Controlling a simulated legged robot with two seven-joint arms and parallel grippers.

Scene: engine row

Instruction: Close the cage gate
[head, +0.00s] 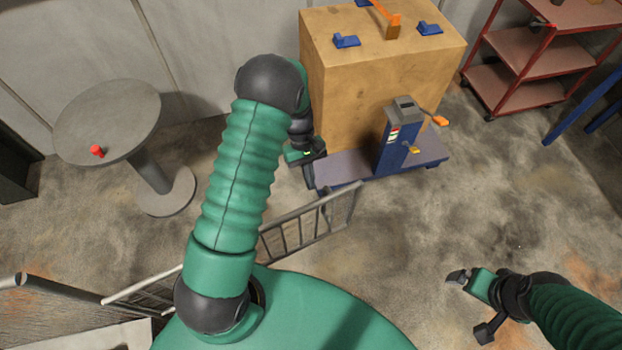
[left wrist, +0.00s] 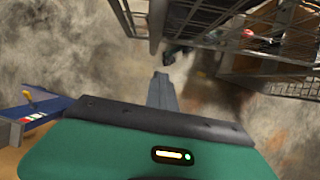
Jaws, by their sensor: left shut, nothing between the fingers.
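The grey barred cage gate (head: 308,218) stands in the middle of the head view, in front of the blue-based machine. My left arm hides part of the barred metalwork, which shows again at lower left. My left gripper (head: 309,178) is shut and empty, pointing down near the gate's far end. In the left wrist view its closed fingers (left wrist: 161,91) lie just below a grey post (left wrist: 157,20) and bars at the top; I cannot tell whether they touch. My right gripper (head: 471,304) is open and empty over the floor at lower right.
A wooden crate (head: 380,75) and a blue control post (head: 392,145) with orange levers stand beyond the gate. A round grey table (head: 115,115) with a red object (head: 97,151) is at left. A red shelf cart (head: 530,53) is at upper right.

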